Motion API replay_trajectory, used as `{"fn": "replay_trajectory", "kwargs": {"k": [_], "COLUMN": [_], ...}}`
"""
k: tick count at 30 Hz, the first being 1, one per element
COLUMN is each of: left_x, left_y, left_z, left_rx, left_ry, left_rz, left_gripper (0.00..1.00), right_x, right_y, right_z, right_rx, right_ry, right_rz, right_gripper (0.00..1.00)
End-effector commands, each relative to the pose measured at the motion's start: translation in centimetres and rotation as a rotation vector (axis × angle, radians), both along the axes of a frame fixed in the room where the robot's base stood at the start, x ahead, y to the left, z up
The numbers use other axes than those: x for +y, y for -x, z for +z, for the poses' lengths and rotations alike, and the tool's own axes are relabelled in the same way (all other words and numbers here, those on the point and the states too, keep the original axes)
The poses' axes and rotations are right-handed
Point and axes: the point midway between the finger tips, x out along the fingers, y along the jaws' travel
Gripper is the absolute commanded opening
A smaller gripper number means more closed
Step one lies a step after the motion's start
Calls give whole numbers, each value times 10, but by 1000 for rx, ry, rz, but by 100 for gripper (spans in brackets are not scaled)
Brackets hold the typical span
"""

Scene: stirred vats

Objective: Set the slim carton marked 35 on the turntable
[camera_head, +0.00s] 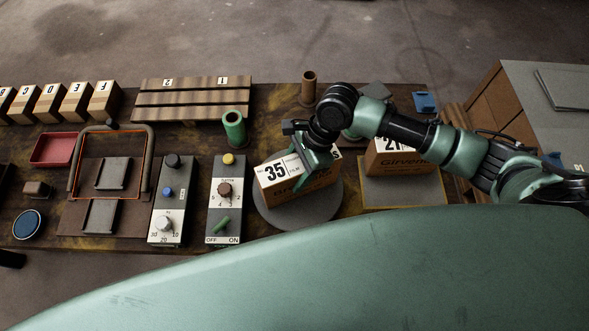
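The slim carton marked 35 (276,173) is brown with a white label. It is over the round grey turntable (318,211) and covers much of the disc. I cannot tell whether its underside touches the disc. My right gripper (310,156) reaches in from the right and appears shut on the carton's upper right part. A green finger lies over the edge of the label, and the far finger is partly hidden. My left gripper is not clearly in view.
Another carton (385,163) stands on a square pad (405,192) to the right, partly behind my arm. A switch box (226,190) is close left of the turntable. A green tube (234,128) and brown cylinder (308,86) stand behind.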

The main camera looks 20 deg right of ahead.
Motion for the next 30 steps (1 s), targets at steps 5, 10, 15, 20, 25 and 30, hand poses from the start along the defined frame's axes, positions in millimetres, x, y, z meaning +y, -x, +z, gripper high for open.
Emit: {"fn": "replay_trajectory", "kwargs": {"k": [5,10,15,20,25,30], "left_x": [-1,-1,-1,-1,-1,-1], "left_y": [0,0,0,0,0,0], "left_z": [0,0,-2,-3,-4,-4], "left_rx": [0,0,0,0,1,0], "left_ry": [1,1,1,1,1,2], "left_rz": [-1,-2,-2,-2,-2,-2], "left_gripper": [36,36,36,36,36,36], "right_x": [0,0,-3,-14,-28,-39], "right_y": [0,0,0,-2,-4,-5], "right_z": [0,0,9,35,70,98], "right_rx": [0,0,-1,-4,-4,-3], "right_ry": [0,0,0,1,1,0], "right_rz": [0,0,0,-1,-1,-1], "right_gripper": [76,76,76,76,76,76]}}
